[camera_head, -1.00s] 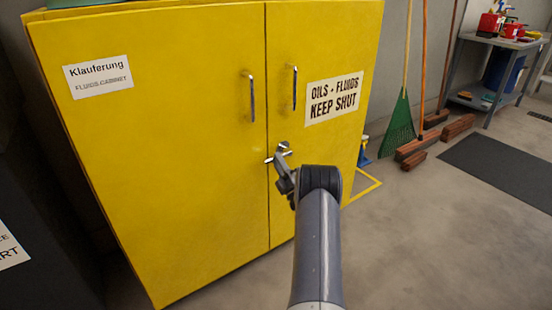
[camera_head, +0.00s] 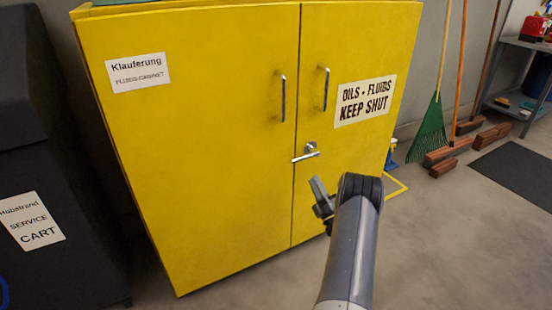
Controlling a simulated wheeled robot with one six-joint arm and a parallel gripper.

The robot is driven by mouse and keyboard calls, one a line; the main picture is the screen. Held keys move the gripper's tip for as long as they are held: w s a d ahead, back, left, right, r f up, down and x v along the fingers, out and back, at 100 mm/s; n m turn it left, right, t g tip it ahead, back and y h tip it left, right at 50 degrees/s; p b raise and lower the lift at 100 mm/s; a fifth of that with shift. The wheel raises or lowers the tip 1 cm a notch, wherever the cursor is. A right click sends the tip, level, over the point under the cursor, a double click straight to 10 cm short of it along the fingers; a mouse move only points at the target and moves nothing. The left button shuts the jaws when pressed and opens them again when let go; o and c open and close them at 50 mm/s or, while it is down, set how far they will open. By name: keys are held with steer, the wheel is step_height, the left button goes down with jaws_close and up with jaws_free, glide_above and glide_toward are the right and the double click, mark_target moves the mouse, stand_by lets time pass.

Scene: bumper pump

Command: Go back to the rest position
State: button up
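My gripper (camera_head: 320,196) is in front of the yellow fluids cabinet (camera_head: 210,160), at the lower part of its right door. It sits below the cabinet's silver latch handle (camera_head: 306,153) and looks apart from it. The arm's wrist partly hides the gripper, and whether its fingers are open or shut does not show. Nothing held is visible. Both cabinet doors look shut, with a thin dark seam between them. The latch lever lies nearly level, across the seam.
A dark service cart (camera_head: 45,170) stands at the left. A green rake (camera_head: 431,132), brooms and brick-like blocks (camera_head: 447,167) stand right of the cabinet. A dark mat (camera_head: 515,172) lies at the right, near a grey workbench (camera_head: 515,105). The floor between is clear.

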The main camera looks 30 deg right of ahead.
mark_target(303, 158)
steer(key=b+x, duration=0.2)
steer(key=x, duration=0.8)
steer(key=shift+w, duration=0.25)
steer(key=shift+n+y, duration=0.4)
steer(key=shift+n, duration=0.1)
steer(key=shift+a+r, duration=0.1)
